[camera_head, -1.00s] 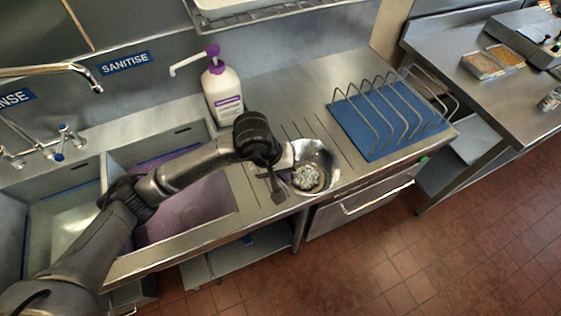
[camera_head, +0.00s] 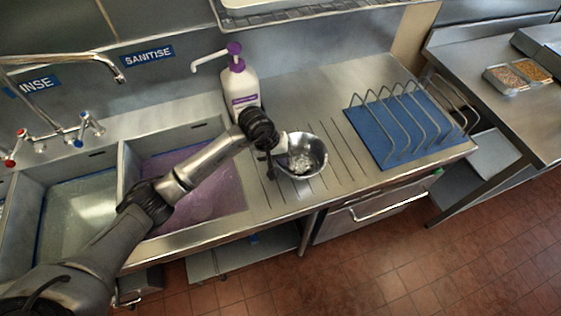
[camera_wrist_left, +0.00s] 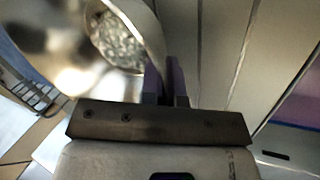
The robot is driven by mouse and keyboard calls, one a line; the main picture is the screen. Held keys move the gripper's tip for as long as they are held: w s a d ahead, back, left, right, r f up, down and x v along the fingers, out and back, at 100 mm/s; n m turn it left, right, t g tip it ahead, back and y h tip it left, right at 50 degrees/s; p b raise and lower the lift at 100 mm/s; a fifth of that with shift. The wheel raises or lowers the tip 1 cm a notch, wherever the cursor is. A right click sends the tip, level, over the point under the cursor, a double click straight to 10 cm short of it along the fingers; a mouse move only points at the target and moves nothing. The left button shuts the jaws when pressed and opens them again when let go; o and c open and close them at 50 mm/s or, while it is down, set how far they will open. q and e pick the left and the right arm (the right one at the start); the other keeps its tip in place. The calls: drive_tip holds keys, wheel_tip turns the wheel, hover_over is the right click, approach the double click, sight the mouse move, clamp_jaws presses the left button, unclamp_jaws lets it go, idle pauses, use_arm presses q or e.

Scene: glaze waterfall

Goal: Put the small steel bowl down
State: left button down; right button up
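The small steel bowl (camera_head: 317,158) is over the ribbed steel drainboard (camera_head: 345,188), right of the sinks, with its opening up. Shiny crumpled-looking contents or reflections show inside. My left gripper (camera_head: 279,152) is at the bowl's left side. In the left wrist view the bowl (camera_wrist_left: 155,38) fills the upper left, and the two dark fingers (camera_wrist_left: 166,82) are close together at its wall, shut on it. I cannot tell whether the bowl's base touches the drainboard. My right gripper is not in view.
A white pump bottle (camera_head: 240,84) with a purple top stands behind the gripper. A wire rack (camera_head: 408,115) on a blue mat (camera_head: 370,134) stands to the right. The purple-filled sink (camera_head: 195,190) lies left. Bare drainboard lies between bowl and rack.

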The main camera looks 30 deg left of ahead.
use_arm(q)
wheel_tip(320, 180, down, 2)
drive_tip(key=shift+d+f, duration=0.1)
drive_tip(key=shift+f+b, duration=0.2)
drive_tip(key=shift+b, duration=0.1)
drive_tip(key=c, duration=1.4)
unclamp_jaws()
drive_tip(key=shift+r, duration=0.1)
drive_tip(key=shift+o, duration=0.2)
